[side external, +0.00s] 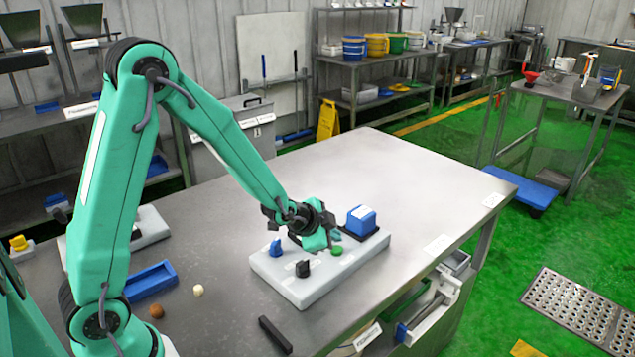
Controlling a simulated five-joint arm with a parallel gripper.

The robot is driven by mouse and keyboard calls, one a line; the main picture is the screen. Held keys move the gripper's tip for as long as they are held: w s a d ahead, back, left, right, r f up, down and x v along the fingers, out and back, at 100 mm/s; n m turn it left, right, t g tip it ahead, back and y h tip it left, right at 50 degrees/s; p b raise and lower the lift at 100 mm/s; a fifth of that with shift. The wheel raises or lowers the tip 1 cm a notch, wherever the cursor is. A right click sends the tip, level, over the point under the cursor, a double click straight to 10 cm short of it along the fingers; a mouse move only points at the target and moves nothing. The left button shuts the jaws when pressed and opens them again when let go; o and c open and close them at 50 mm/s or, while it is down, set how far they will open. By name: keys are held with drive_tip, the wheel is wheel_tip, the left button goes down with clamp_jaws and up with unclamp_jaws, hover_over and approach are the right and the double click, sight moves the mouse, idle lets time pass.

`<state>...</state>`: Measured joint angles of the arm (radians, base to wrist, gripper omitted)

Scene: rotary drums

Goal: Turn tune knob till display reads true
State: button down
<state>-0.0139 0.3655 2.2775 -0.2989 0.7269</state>
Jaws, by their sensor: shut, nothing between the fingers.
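A grey control panel (310,289) lies on the metal table. It carries a blue knob (275,249) at its left, a black knob (302,268) at its front and a green round button or knob (337,250) towards the right. A blue box (361,222) stands at its right back corner; I cannot tell whether it is the display, and no reading shows. The labels are too small to read, so I cannot tell which is the tune knob. My gripper (322,245) is shut and empty over the panel's middle, close to the green piece, and hides the panel behind it.
A blue tray (150,281), a brown ball (157,311) and a cream ball (198,290) lie left of the panel. A black bar (275,335) lies near the table's front. The table's (400,165) back and right parts are mostly clear.

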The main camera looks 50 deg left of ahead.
sight(331, 256)
drive_tip(key=shift+r, duration=2.35)
drive_tip(key=s+r+n+g, duration=0.1)
drive_tip(key=s+r+n, duration=0.3)
drive_tip(key=s, duration=0.9)
drive_tip(key=s+r+n+g, duration=0.2)
drive_tip(key=s+r+n, duration=0.2)
drive_tip(key=s+r, duration=0.5)
drive_tip(key=s, duration=0.3)
drive_tip(key=shift+s+d+g, duration=0.3)
drive_tip(key=shift+s+d, duration=0.05)
